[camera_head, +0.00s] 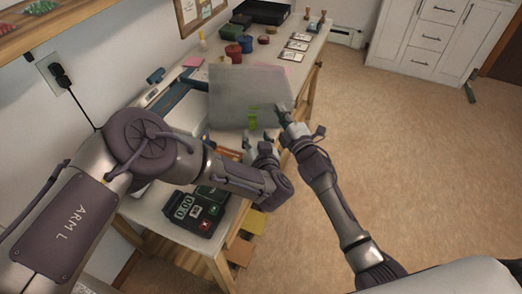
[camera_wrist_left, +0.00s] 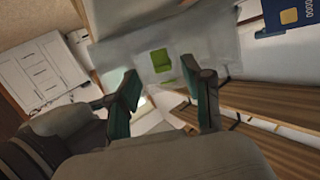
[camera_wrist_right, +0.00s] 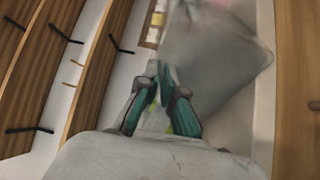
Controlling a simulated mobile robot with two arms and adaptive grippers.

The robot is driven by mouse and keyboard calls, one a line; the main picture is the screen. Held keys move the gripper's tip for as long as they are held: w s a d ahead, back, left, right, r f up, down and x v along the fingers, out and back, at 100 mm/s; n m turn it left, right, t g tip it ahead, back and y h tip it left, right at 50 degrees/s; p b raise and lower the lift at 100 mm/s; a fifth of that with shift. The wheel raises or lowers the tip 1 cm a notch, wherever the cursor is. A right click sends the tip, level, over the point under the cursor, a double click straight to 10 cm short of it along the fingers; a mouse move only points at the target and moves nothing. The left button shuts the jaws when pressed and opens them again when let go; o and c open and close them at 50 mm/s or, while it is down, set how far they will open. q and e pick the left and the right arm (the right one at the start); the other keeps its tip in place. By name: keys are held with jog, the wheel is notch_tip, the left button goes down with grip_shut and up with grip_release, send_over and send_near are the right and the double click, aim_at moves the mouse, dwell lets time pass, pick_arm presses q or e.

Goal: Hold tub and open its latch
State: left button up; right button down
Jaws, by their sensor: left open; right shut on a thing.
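The tub (camera_head: 240,92) is a pale grey, translucent box with a green latch (camera_head: 252,119) low on its near side. My right gripper (camera_head: 283,110) is shut on the tub's right edge; the tub (camera_wrist_right: 220,55) fills the upper right of the right wrist view. My left gripper (camera_head: 260,140) is open and empty, just below and in front of the latch. In the left wrist view the latch (camera_wrist_left: 161,62) shows beyond and between the open fingers (camera_wrist_left: 165,95), apart from them. The grip point is partly hidden by the fingers.
The long workbench (camera_head: 160,222) runs along the left wall. Pots, a black tray (camera_head: 262,10) and white cards (camera_head: 297,46) stand farther back.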

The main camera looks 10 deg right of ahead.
pick_arm(q)
jog(key=v, duration=0.8)
pick_arm(e)
jog(key=c, duration=1.2)
grip_release()
jog(key=shift+c, duration=0.2)
